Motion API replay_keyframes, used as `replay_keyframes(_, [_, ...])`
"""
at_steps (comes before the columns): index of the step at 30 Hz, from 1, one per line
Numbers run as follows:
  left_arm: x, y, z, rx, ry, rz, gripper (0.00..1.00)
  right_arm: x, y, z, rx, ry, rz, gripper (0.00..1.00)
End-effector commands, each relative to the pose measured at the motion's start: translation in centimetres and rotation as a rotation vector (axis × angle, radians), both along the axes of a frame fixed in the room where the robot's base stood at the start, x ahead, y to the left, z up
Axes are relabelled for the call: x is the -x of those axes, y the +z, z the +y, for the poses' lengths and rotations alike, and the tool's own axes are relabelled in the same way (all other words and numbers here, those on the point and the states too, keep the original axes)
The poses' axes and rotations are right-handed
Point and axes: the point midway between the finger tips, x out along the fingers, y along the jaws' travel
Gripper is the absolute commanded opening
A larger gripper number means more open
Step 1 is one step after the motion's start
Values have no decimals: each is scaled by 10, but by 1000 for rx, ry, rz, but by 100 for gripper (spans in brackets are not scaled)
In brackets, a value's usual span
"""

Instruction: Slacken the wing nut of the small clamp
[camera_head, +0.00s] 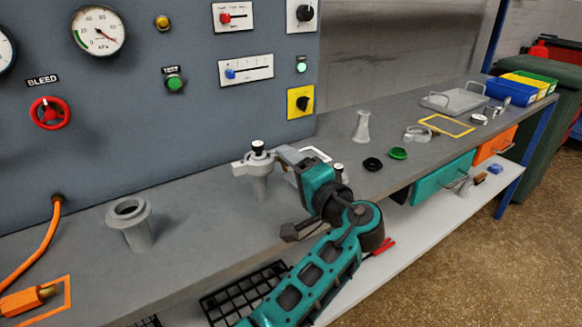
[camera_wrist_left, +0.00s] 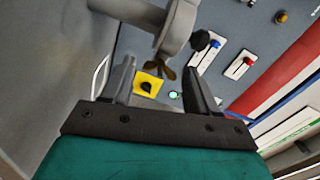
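A grey clamp (camera_head: 241,169) sits around the top of a short upright pipe (camera_head: 261,190) on the bench, with a black knob (camera_head: 258,147) above it. In the left wrist view the clamp (camera_wrist_left: 178,27) shows at the top, with a brass wing nut (camera_wrist_left: 165,73) at its near side. My left gripper (camera_head: 284,158) is just right of the clamp in the head view. Its fingers (camera_wrist_left: 158,70) stand apart on either side of the wing nut, with visible gaps. In the head view the wing nut cannot be made out. My right gripper is not in view.
A flanged pipe stub (camera_head: 130,224) stands on the bench (camera_head: 195,210) to the left. A grey flared part (camera_head: 362,127), a black ring (camera_head: 373,164), a green ring (camera_head: 398,153) and a loose metal ring (camera_head: 417,134) lie to the right. The control panel (camera_head: 160,120) rises behind.

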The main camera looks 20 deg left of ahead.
Motion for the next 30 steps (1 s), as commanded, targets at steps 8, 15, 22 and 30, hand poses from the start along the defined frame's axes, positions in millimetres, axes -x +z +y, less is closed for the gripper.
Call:
replay_keyframes(8, [0,0,0,0,0,0,32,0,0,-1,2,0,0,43])
replay_keyframes(15, [0,0,0,0,0,0,13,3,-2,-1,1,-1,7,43])
replay_keyframes(22, [0,0,0,0,0,0,13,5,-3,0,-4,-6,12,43])
replay_keyframes(30, [0,0,0,0,0,0,13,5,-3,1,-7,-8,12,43])
